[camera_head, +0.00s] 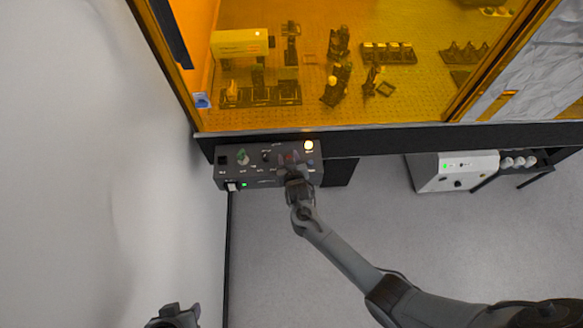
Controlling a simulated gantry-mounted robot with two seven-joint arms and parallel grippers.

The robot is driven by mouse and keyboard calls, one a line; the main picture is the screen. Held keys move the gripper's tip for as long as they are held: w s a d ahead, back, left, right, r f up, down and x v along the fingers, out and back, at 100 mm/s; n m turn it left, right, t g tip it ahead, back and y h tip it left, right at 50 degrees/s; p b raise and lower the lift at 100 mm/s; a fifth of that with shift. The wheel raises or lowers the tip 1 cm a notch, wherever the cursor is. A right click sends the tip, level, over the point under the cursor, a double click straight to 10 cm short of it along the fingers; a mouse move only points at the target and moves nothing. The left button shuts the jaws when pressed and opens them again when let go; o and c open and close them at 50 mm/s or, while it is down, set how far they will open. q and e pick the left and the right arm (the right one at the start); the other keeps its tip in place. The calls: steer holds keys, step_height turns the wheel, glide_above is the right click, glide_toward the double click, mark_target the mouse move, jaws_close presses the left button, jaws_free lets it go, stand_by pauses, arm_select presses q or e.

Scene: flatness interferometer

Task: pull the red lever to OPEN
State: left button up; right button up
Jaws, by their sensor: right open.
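A dark control box (232,171) with knobs, small labels and lights is mounted below the front edge of the amber enclosure. My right gripper (290,166) is open at the right half of this box, with its fingers over the panel face. A faint reddish patch shows between and beside the fingers. It may be the red lever, but the gripper hides most of it, and I cannot tell its position or whether the fingers touch it. My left gripper (175,314) is at the bottom edge, far from the box and partly cut off; its opening is unclear.
Behind the amber window, optical parts stand on a breadboard (400,90). A white instrument (455,171) stands to the right. A pale wall (80,150) is at left; the floor (440,240) is clear.

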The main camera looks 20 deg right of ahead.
steer(key=v, duration=1)
steer(key=shift+p, duration=0.35)
steer(key=shift+s+f, duration=0.1)
steer(key=shift+f, duration=0.05)
steer(key=s+d+f+g, duration=0.25)
steer(key=s+d, duration=0.25)
steer(key=s, duration=0.6)
steer(key=s+r+n+g+y, duration=0.3)
steer(key=s+r+g, duration=0.4)
steer(key=s+r, duration=0.5)
steer(key=w+p+v, duration=0.1)
steer(key=p+v, duration=1.1)
steer(key=p, duration=0.2)
steer(key=shift+a+r+t+p, duration=0.3)
steer(key=shift+a+r+t, duration=0.1)
steer(key=shift+r, duration=0.15)
